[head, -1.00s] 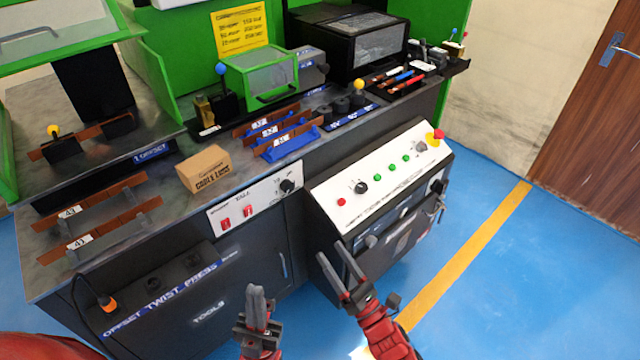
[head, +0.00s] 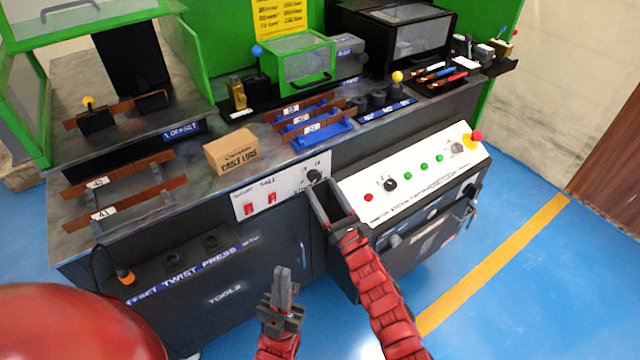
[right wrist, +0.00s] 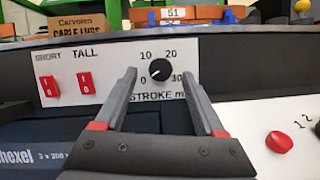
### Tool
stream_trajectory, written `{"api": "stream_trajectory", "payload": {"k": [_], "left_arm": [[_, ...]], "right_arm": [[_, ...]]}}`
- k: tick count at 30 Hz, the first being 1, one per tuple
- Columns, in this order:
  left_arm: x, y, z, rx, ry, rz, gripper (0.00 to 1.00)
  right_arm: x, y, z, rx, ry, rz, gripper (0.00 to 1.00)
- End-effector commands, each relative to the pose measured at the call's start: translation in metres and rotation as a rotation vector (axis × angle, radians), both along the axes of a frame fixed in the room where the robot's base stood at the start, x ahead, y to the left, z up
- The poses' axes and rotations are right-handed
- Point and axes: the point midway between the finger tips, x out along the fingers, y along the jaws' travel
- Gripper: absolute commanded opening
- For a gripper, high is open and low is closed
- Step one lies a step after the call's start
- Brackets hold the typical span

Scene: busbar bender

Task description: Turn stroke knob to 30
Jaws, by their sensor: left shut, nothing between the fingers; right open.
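The black stroke knob (right wrist: 159,70) sits on a white panel with a scale marked 0, 10, 20 and 30. A small pale mark on the knob appears to point to the lower left, towards 0. In the head view the knob (head: 315,176) is at the panel's right end. My right gripper (head: 322,190) is open in front of it. In the right wrist view its fingertips appear on either side of the knob; I cannot tell whether they touch it. My left gripper (head: 282,272) is shut and empty, lower down in front of the cabinet.
Two red switches (right wrist: 67,85) are left of the knob. A sloped control console (head: 415,172) with a black knob, several buttons and a red emergency stop stands close on the right. A cable lugs box (head: 232,152) sits on the bench above the panel. Blue floor is clear at right.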

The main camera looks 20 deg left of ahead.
Motion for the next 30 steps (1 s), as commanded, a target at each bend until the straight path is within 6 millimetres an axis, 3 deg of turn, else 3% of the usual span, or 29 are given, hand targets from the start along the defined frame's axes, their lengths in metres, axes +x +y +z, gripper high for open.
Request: {"api": "stream_trajectory", "payload": {"k": [6, 17, 28, 30], "left_arm": [[0.0, 0.0, 0.0, 0.0, 0.0, 0.0, 0.0], [0.0, 0.0, 0.0, 0.0, 0.0, 0.0, 0.0], [0.0, 0.0, 0.0, 0.0, 0.0, 0.0, 0.0], [0.0, 0.0, 0.0, 0.0, 0.0, 0.0, 0.0]], "right_arm": [[0.013, 0.014, 0.008, 0.0, 0.0, -0.001, 0.71], [0.015, 0.016, 0.009, -0.001, 0.001, -0.001, 0.7], [0.015, 0.016, 0.009, 0.0, 0.0, 0.0, 0.03], [0.015, 0.016, 0.009, 0.0, 0.0, 0.0, 0.0]]}}
